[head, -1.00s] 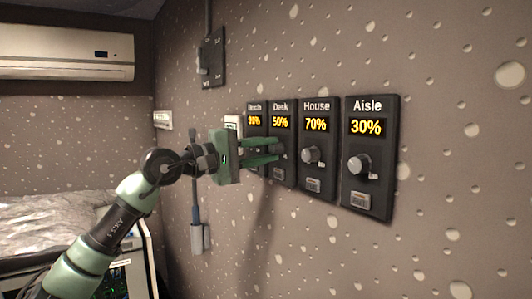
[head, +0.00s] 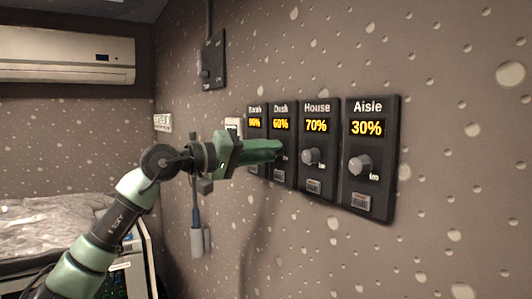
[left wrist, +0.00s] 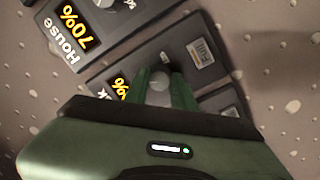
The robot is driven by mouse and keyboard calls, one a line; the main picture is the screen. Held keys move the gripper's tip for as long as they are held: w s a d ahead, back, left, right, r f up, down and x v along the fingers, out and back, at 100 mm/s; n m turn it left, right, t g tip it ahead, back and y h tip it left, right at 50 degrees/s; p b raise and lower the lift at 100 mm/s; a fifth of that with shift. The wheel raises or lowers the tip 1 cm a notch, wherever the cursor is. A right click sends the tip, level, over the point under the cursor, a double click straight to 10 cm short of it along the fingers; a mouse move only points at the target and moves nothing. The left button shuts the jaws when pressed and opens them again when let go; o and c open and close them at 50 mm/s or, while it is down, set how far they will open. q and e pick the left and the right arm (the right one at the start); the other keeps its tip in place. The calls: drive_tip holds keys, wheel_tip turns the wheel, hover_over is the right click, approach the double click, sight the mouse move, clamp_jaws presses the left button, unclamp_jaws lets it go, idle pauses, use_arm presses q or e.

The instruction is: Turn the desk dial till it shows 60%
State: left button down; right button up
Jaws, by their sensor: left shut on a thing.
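The Desk dial panel (head: 282,118) is on the wall, second from the left in a row of dark panels. Its display reads 60% in the head view. My left gripper (head: 277,150) reaches in from the left, its fingers at the Desk panel and hiding its knob there. In the left wrist view the left gripper (left wrist: 161,92) has a finger on each side of the grey Desk knob (left wrist: 160,93) and is shut on it. The Desk display (left wrist: 121,83) is partly hidden there. My right gripper is not in view.
The House panel (head: 318,124) at 70% and the Aisle panel (head: 371,127) at 30% stand to the right. A partly hidden panel (head: 255,123) is close on the left. A wall switch (head: 212,60) is above left. The wall farther right is free.

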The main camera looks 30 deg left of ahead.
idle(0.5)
use_arm(q)
drive_tip(key=c, duration=1.2)
unclamp_jaws()
drive_tip(key=shift+o, duration=0.2)
drive_tip(key=b+v, duration=0.4)
drive_tip(key=v, duration=0.3)
drive_tip(key=shift+s+a, duration=0.2)
drive_tip(key=shift+s, duration=0.15)
